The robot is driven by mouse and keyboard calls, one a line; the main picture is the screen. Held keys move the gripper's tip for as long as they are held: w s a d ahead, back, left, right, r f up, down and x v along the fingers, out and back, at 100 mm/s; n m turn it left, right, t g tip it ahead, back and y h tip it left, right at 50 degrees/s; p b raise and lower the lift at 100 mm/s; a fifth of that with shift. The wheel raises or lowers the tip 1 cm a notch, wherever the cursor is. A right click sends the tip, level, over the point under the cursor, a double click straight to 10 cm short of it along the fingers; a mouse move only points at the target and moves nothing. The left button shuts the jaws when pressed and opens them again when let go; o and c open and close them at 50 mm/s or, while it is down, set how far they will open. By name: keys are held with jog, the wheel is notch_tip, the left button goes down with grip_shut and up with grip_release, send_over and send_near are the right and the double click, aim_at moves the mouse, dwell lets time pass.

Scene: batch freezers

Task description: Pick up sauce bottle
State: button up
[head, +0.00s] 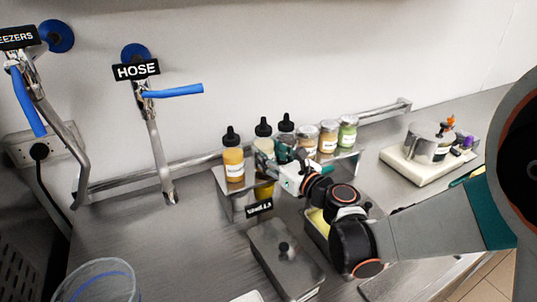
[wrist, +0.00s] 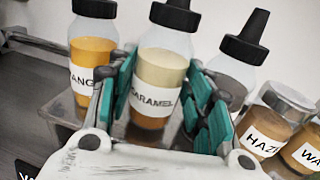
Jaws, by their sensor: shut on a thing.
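A sauce bottle labelled CARAMEL (wrist: 163,75), clear with a tan-brown sauce and a black nozzle cap, stands between my gripper's teal-padded fingers (wrist: 160,92). My gripper is shut on it, one finger on each side. In the head view its black cap and upper body (head: 264,143) show behind my gripper (head: 276,163), which hides its lower part. An orange sauce bottle (head: 233,162), labelled "ANG…" in the wrist view (wrist: 93,55), stands to its left. A third black-capped bottle (wrist: 240,62) stands close on its right, partly behind the right finger.
Several lidded jars (head: 328,136) stand to the right on the same steel rack (head: 222,182). Below are steel containers, one with a lid (head: 284,255). A cream-based device (head: 430,155) is at right.

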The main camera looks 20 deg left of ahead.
notch_tip(320, 180, up, 19)
jog(key=p, duration=1.2)
